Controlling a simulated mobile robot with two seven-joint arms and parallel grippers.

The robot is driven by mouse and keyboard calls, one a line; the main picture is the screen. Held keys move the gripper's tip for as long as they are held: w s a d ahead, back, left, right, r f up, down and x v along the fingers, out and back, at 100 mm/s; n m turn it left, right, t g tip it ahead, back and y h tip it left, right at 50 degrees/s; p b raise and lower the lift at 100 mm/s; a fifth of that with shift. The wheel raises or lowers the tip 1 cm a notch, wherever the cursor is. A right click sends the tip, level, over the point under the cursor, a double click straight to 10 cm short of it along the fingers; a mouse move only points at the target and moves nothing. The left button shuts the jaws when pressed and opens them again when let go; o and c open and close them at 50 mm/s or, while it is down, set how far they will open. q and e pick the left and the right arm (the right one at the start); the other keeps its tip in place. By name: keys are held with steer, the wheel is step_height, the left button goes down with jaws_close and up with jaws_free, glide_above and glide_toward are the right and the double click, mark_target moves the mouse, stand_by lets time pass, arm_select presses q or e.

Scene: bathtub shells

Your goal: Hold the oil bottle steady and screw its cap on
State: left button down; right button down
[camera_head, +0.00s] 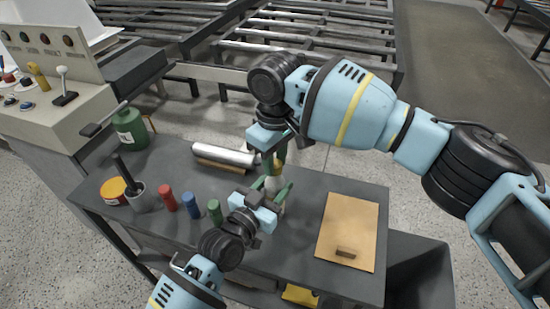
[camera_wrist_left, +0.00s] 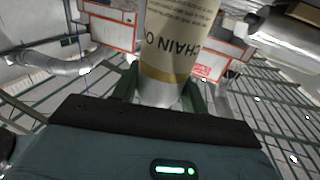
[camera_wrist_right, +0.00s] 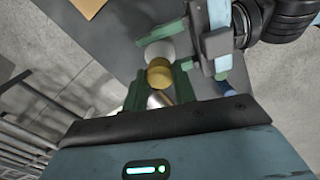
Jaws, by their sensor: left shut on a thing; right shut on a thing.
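The oil bottle, pale with "CHAIN O" lettering and a gold band, stands upright in the left wrist view (camera_wrist_left: 183,35). In the head view its pale body (camera_head: 273,183) shows between the green fingers of my left gripper (camera_head: 273,190), which is shut on it low down. The gold-yellow cap (camera_wrist_right: 159,73) is between the fingers of my right gripper (camera_wrist_right: 160,88), shut on it from above. The cap also shows in the head view (camera_head: 279,158), directly over the bottle's top. Whether its thread is engaged is hidden.
Red (camera_head: 168,198), blue (camera_head: 191,204) and green (camera_head: 215,211) cylinders stand left of my left gripper. A silver roll (camera_head: 224,154) lies behind. A tan board (camera_head: 348,232) lies right. A mug (camera_head: 141,197), orange-topped tin (camera_head: 113,191) and green canister (camera_head: 130,128) stand left.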

mark_target(269, 192)
steer(key=c, duration=1.1)
jaws_free()
steer(key=shift+o, duration=0.2)
step_height(269, 192, up, 12)
arm_select(q)
steer(key=c, duration=0.7)
jaws_free()
steer(key=shift+v, duration=3.9)
arm_select(e)
steer(key=shift+r, duration=0.1)
